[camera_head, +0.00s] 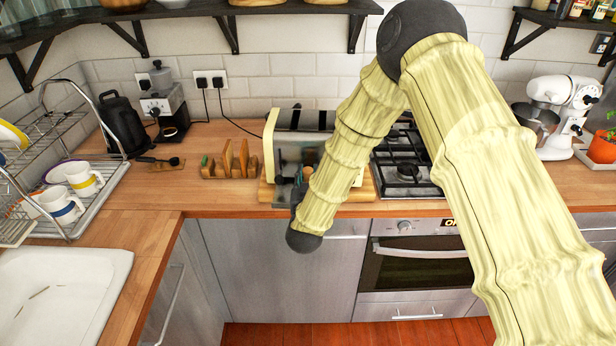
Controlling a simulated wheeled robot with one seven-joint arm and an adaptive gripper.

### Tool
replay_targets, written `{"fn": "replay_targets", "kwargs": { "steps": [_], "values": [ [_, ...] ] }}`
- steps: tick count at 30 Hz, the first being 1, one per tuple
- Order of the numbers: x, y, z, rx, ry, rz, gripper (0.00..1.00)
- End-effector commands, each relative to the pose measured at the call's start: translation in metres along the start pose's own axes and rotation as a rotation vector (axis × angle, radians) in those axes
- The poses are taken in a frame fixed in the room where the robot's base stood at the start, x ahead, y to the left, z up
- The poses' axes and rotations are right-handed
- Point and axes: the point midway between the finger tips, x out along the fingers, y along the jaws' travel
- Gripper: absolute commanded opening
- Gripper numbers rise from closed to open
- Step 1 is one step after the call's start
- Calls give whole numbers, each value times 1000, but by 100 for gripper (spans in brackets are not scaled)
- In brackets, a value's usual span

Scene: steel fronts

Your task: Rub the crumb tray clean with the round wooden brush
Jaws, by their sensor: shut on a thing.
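My gripper (284,188) is small and dark in the view, at the front of the cream and steel toaster (302,119). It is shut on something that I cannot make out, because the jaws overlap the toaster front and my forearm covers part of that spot. The toaster stands on a wooden board (266,191) near the counter's front edge. I cannot pick out the round wooden brush. I cannot pick out the crumb tray either.
A wooden rack (229,168) stands left of the toaster, with a coffee grinder (162,98) behind to the left. A gas hob (408,170) lies to the right, beyond my arm. A dish rack (70,185) and sink (55,295) are at left. The front-left counter is clear.

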Motion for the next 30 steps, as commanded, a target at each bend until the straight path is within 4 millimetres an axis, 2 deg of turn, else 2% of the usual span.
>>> {"fn": "replay_targets", "kwargs": {
  "steps": [30],
  "values": [
    [0,0,10,0,0,0,0]
  ]
}}
